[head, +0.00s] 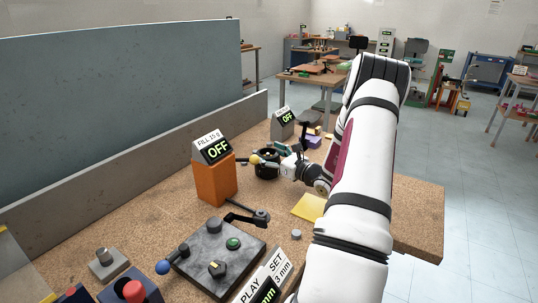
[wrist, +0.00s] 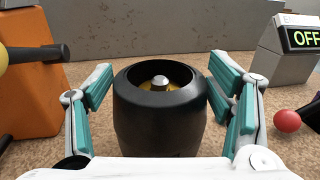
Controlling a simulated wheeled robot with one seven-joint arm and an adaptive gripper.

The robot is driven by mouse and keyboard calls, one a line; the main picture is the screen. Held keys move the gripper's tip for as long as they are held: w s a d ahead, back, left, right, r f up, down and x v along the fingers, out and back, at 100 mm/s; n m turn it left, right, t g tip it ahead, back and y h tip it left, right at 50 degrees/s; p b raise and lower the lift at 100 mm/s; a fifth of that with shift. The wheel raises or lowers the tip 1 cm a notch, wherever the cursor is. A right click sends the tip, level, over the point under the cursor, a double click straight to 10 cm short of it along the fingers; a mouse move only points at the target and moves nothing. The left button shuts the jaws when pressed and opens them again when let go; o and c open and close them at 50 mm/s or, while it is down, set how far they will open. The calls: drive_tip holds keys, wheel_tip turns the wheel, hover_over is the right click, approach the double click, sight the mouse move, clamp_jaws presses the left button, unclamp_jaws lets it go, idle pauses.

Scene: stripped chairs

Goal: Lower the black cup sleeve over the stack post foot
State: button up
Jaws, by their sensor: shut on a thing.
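The black cup sleeve (wrist: 160,125) stands upright, mouth up, in the middle of the wrist view. It also shows in the head view (head: 266,171), beyond the orange box. My gripper (wrist: 162,100) is shut on the sleeve, one teal-padded finger at each side. My gripper in the head view (head: 281,168) comes to the sleeve from the right. Inside the sleeve's mouth a silver post top (wrist: 160,81) with a gold-coloured ring around it shows. The post's foot is hidden by the sleeve wall. I cannot tell whether the sleeve's lower edge touches the bench.
The orange box (head: 214,182) with its OFF display and a yellow-ended lever stands close left of the sleeve. A second OFF display box (head: 283,126) stands behind. A red ball knob (wrist: 287,120) is at right. A lever plate (head: 215,257) and yellow sheet (head: 308,207) lie nearer.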

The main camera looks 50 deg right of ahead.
drive_tip(key=shift+f+b, duration=0.55)
drive_tip(key=shift+f, duration=0.25)
idle(0.4)
drive_tip(key=o, duration=1.3)
drive_tip(key=shift+c, duration=0.2)
